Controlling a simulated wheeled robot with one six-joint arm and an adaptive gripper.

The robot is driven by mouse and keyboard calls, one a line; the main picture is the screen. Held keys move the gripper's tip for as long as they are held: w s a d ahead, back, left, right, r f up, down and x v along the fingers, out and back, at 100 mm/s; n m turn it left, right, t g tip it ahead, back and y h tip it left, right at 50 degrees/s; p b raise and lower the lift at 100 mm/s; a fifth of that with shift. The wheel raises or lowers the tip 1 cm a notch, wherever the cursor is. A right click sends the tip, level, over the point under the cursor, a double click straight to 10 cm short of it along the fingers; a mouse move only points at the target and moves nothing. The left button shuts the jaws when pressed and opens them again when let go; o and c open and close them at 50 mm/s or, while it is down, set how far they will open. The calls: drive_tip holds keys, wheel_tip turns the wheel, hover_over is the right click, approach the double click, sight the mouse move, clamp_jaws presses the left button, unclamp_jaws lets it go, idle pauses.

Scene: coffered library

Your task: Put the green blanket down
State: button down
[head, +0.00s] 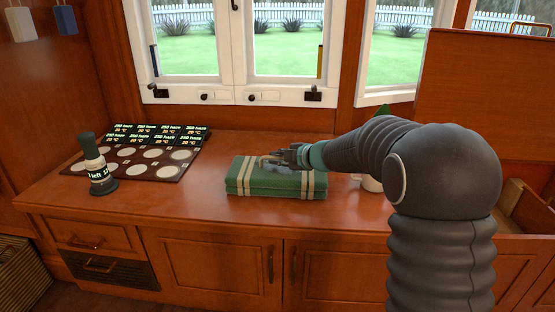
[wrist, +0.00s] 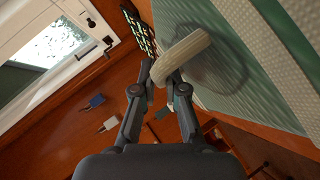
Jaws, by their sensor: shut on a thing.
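The green blanket (head: 245,187) is a folded, box-like bundle with cream stripes, lying flat on the wooden counter (head: 200,210) under the window. Its green side with a cream band fills the right of the wrist view (wrist: 220,25). My gripper (head: 268,160) reaches in from the right, just over the top of the blanket. In the wrist view the fingertips (wrist: 165,80) are shut on a cream, curved handle (wrist: 184,52) that stands up from the green top. The blanket's underside is hidden, but it appears to rest on the counter.
A dark board with pale discs and lit labels (head: 125,165) lies left on the counter. A dark bottle-like object with a lit band (head: 98,165) stands at its near left corner. A white cup (head: 371,184) is partly hidden behind my arm. Bare counter lies in front of the blanket.

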drive_tip(key=c, duration=1.2)
unclamp_jaws()
drive_tip(key=p+v, duration=0.1)
drive_tip(key=v, duration=1.1)
drive_tip(key=shift+p, duration=0.35)
drive_tip(key=shift+d+r, duration=0.1)
drive_tip(key=shift+r, duration=0.1)
drive_tip(key=s+d+r+m+t+h, duration=0.2)
drive_tip(key=s+d+r+m+h, duration=0.25)
drive_tip(key=d+m, duration=0.25)
drive_tip(key=s+d+r+m+t+h, duration=0.3)
drive_tip(key=s+d+r+m+h, duration=0.1)
drive_tip(key=d+m+h, duration=0.2)
drive_tip(key=s+d+f+m+g+h, duration=0.1)
drive_tip(key=s+d+f+m+g, duration=0.15)
drive_tip(key=s, duration=0.45)
drive_tip(key=s+d+f+m+g+h, duration=0.1)
drive_tip(key=s+f+m+g, duration=0.1)
drive_tip(key=s+f+m, duration=0.3)
drive_tip(key=s+a+f+g, duration=0.1)
drive_tip(key=s, duration=0.4)
drive_tip(key=s+a+f+m+g+y, duration=0.1)
drive_tip(key=s+a+f, duration=0.1)
drive_tip(key=s, duration=0.3)
drive_tip(key=s+a+f+m+g+y, duration=0.1)
drive_tip(key=s+f+g, duration=0.1)
drive_tip(key=s, duration=0.4)
drive_tip(key=shift+a+y, duration=0.15)
drive_tip(key=shift+y, duration=0.1)
